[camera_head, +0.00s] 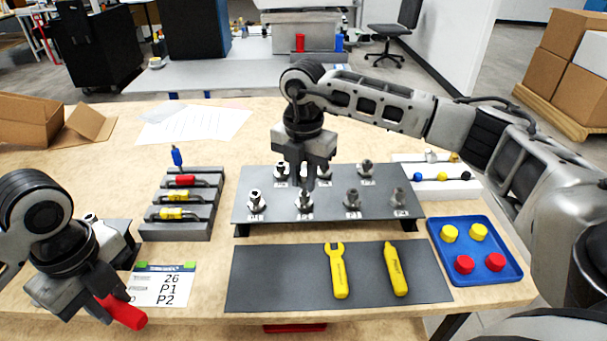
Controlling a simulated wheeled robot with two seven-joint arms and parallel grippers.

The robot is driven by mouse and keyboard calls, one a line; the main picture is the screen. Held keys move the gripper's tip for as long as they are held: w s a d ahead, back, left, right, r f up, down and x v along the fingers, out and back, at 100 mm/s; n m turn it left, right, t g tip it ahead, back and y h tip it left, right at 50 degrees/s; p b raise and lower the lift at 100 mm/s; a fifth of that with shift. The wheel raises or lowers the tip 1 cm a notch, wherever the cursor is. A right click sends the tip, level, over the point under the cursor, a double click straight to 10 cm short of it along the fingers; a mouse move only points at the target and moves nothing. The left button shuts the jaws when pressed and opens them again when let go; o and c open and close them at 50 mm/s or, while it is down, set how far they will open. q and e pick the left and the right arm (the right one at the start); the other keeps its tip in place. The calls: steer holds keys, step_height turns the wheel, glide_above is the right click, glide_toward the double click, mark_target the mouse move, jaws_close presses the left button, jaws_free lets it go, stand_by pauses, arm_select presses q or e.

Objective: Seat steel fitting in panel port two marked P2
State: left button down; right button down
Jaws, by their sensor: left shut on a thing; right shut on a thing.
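The dark panel (379,210) stands raised on the table, with a front row of ports labelled P1 to P4. My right gripper (304,186) reaches down over P2, shut on a steel fitting (305,202). The fitting is upright at port P2; I cannot tell whether it is fully down in the port. Other steel fittings stand at P1 (255,199), P3 (352,200) and P4 (398,197). More stand in the back row, partly hidden by my gripper.
A grey rack (176,231) holds red, yellow and blue-handled tools. A card (163,286) reads 26, P1, P2. A dark mat (277,280) carries a yellow wrench (338,272) and a yellow tool (396,270). A blue tray (474,246) holds yellow and red caps.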

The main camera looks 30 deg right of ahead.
steer(key=shift+f, duration=0.5)
steer(key=c, duration=1.2)
jaws_free()
step_height(320, 180, up, 12)
steer(key=shift+b, duration=0.4)
